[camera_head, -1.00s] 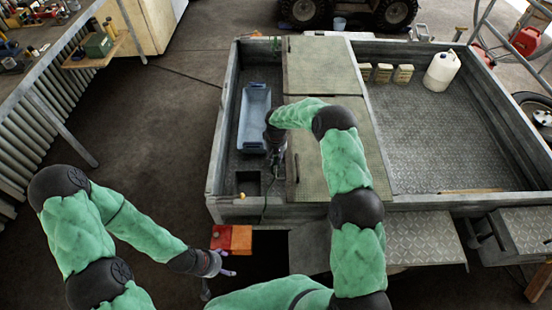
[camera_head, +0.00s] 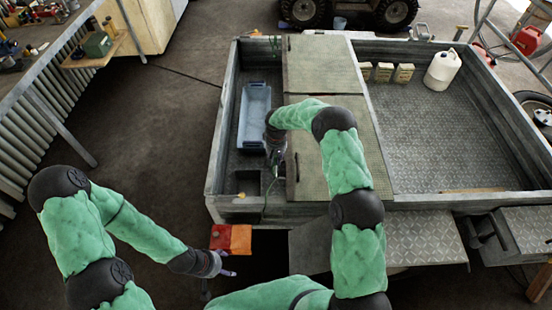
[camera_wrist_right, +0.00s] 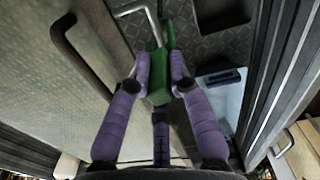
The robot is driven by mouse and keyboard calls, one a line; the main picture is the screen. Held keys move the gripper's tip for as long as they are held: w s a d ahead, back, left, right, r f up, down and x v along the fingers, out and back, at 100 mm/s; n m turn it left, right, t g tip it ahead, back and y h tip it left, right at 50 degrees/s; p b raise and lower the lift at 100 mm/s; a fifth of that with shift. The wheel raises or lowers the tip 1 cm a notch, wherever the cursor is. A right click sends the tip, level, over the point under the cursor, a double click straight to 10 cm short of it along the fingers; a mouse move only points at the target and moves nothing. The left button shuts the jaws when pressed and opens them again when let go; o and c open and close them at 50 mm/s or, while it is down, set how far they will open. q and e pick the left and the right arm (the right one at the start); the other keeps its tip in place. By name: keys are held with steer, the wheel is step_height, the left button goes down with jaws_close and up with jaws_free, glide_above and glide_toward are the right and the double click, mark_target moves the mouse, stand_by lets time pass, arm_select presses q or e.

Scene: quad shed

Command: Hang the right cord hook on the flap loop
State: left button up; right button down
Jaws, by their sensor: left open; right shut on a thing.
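My right gripper (camera_head: 276,165) is over the narrow left bay of the trailer, beside the tan flap's left edge. In the right wrist view its purple fingers are shut on the green cord hook (camera_wrist_right: 157,92), with a bent pale metal end (camera_wrist_right: 145,12) beyond it. A thin green cord (camera_head: 266,196) runs from the gripper toward the front wall. A dark loop-shaped bar (camera_head: 297,167) stands on the tan flap (camera_head: 335,150); it also shows in the right wrist view (camera_wrist_right: 78,62), apart from the hook. My left gripper (camera_head: 230,273) is open and empty, low at the front.
A blue bin (camera_head: 254,110) lies in the narrow bay. An orange-red box (camera_head: 232,238) is by the trailer's front left corner, near my left gripper. A white jug (camera_head: 442,69) and tan blocks (camera_head: 383,72) stand in the right bay, which is mostly clear.

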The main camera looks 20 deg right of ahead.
steer(key=shift+f+b, duration=1.05)
steer(key=shift+f, duration=0.2)
steer(key=c, duration=1.1)
jaws_free()
steer(key=o, duration=0.5)
steer(key=shift+r+p, duration=2.05)
steer(key=shift+r, duration=2.45)
steer(key=shift+s+f, duration=0.1)
